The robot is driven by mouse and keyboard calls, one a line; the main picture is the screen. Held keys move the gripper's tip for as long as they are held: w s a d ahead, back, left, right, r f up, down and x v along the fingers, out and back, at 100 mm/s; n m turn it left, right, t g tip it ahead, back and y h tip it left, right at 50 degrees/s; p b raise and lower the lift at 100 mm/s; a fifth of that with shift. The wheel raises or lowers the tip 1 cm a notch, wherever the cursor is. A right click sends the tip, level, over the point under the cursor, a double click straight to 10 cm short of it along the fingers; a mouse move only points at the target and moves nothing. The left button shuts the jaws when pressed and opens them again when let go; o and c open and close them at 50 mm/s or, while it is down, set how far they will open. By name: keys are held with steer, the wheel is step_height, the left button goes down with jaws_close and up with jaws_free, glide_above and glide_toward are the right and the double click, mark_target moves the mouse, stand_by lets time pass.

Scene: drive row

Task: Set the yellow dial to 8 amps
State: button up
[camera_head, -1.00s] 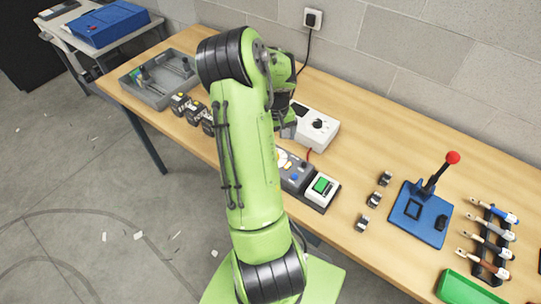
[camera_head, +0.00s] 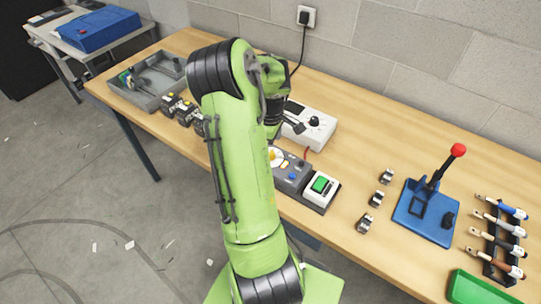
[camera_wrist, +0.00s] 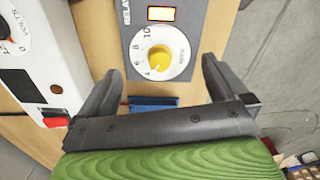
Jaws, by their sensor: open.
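The yellow dial (camera_wrist: 160,57) sits on a round white scale on a grey relay panel (camera_wrist: 193,32), with 4, 6, 8 and 10 legible and AMPS printed beside it. A darker mark on the knob seems to face the lower left, near 4; I cannot read the setting exactly. In the head view the dial (camera_head: 272,154) is partly hidden behind my arm. My gripper (camera_wrist: 161,66) is open and empty, one finger to each side of the dial in the wrist view. I see no contact with the knob.
A white volts meter box (camera_wrist: 38,60) with a black knob stands left of the panel; it also shows in the head view (camera_head: 318,137). A green button box (camera_head: 321,187) adjoins the panel. A blue lever base (camera_head: 412,225) stands farther right, with bare tabletop behind.

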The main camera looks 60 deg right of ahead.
stand_by(0.3)
steer(key=shift+f+b, duration=1)
steer(key=shift+f, duration=0.2)
steer(key=shift+r, duration=0.1)
